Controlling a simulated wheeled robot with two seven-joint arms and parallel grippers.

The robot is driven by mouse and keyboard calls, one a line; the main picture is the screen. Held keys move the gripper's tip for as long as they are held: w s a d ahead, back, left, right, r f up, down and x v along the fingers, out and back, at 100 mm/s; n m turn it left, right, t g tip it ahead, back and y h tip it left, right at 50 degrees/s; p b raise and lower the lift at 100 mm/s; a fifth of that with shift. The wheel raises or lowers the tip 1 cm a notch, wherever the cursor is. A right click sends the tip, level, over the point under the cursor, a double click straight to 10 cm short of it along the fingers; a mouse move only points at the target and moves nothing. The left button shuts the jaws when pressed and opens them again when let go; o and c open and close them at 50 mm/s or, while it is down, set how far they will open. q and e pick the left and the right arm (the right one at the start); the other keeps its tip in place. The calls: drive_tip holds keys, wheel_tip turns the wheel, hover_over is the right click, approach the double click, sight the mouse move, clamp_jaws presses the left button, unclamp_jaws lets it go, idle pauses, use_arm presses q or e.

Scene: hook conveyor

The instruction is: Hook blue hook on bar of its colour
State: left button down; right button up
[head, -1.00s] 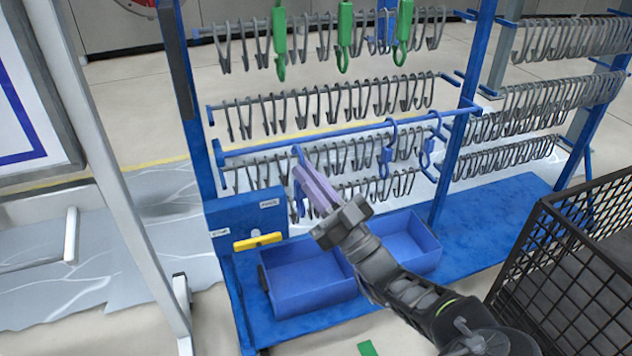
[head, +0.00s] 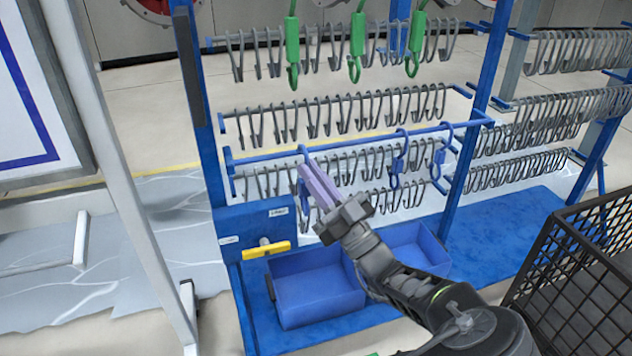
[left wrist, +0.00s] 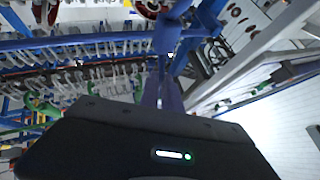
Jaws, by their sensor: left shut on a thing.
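My left gripper (head: 316,186), with pale purple fingers, is shut on a blue hook (head: 303,153) in front of the rack. The hook's curved top overlaps the long blue bar (head: 350,142) near its left part; I cannot tell whether it is over the bar or just in front of it. The gripper hides most of the hook's lower part. Two other blue hooks (head: 398,158) hang farther right on that bar. My right gripper is not in view.
Green hooks (head: 357,45) hang on the upper bar. Rows of grey hooks (head: 330,112) hang close behind the blue bar. Blue bins (head: 318,292) and a yellow handle (head: 266,250) are below. A black wire basket (head: 570,265) stands at the right.

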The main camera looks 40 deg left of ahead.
use_arm(q)
drive_tip(key=w+a+f+b, duration=0.2)
drive_tip(key=a, duration=0.1)
drive_tip(key=w+a+f+b, duration=0.1)
drive_tip(key=a, duration=0.1)
drive_tip(key=shift+w+a+f, duration=0.1)
drive_tip(key=shift+w+f, duration=0.1)
drive_tip(key=shift+f, duration=0.15)
idle(0.4)
drive_tip(key=shift+r, duration=0.15)
drive_tip(key=c, duration=1.5)
unclamp_jaws()
drive_tip(key=p+v, duration=0.1)
drive_tip(key=v, duration=0.6)
drive_tip(key=shift+s+d+f, duration=0.1)
drive_tip(key=shift+d+f, duration=0.15)
drive_tip(key=shift+d, duration=0.1)
